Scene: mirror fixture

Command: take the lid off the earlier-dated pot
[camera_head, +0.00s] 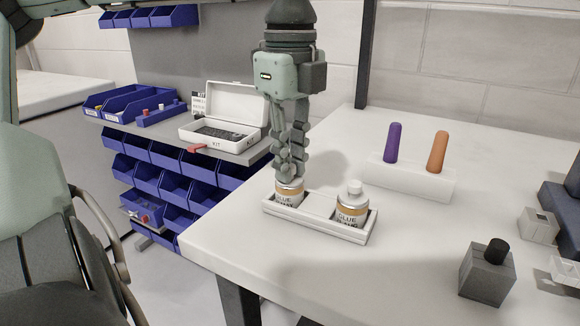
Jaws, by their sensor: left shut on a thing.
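Two white glue pots with tan bands stand in a white tray (318,232) on the table. The left pot (289,195) has a label that seems to read GLUE and MAY, partly unclear. The right pot (353,213) has a label that seems to read GLUE and AUG, and its white lid (355,187) is on. My left gripper (289,174) points straight down over the left pot, its fingers shut on that pot's lid, which they hide. I cannot tell whether the lid is still seated. My right gripper is not in view.
A white holder (410,178) with a purple handle (393,142) and an orange handle (437,152) stands behind the pots. A grey block (487,274) with a black knob is at front right. An open KIT box (222,124) and blue bins (176,187) are left.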

